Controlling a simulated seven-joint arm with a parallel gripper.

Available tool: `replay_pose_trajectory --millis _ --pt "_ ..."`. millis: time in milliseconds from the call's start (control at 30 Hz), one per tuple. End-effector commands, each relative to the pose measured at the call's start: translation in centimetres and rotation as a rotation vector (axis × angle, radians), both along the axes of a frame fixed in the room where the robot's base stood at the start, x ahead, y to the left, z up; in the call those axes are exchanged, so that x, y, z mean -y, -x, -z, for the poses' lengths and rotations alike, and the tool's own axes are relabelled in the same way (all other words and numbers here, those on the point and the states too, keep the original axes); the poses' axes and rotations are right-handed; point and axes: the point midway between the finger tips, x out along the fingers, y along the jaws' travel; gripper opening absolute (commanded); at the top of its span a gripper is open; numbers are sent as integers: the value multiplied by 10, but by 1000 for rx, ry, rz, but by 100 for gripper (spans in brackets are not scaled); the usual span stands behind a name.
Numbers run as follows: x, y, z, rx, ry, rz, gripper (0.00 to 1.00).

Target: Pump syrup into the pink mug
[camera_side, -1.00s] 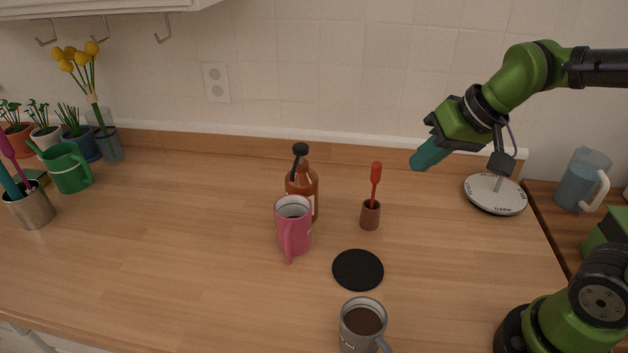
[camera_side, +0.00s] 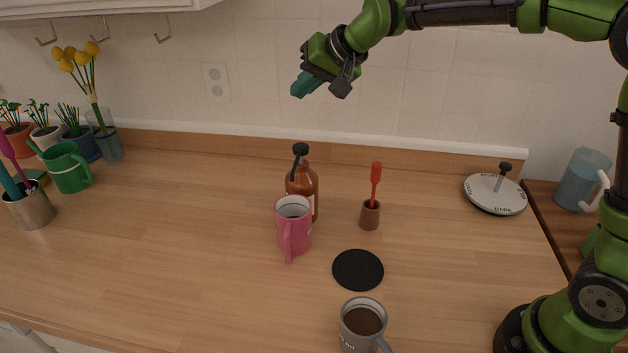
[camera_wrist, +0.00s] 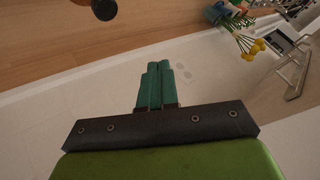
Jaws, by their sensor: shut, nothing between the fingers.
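The pink mug (camera_side: 293,228) stands upright on the wooden counter, its handle toward the front. The brown syrup bottle (camera_side: 309,189) with a black pump head (camera_side: 300,149) stands right behind the mug. The pump's spout points toward the mug's side; I cannot tell whether it is exactly over the opening. My gripper (camera_side: 303,86) is shut and empty, in the air above and behind the bottle, apart from it. In the wrist view my teal fingers (camera_wrist: 157,84) are together, and the black pump head (camera_wrist: 104,9) shows at the top edge.
A brown holder with a red-handled tool (camera_side: 371,208) stands right of the bottle. A black coaster (camera_side: 358,269) and a grey mug with dark liquid (camera_side: 363,325) lie in front. A white dial plate (camera_side: 495,194) is at the right. The counter's left middle is clear.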

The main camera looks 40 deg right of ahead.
Motion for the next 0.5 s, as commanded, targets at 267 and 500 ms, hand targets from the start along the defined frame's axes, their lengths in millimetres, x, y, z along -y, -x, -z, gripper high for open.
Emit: replay_pose_trajectory --millis 267,500 --pt "0 0 5 -3 1 0 0" --pt "1 1 34 -6 3 1 0"
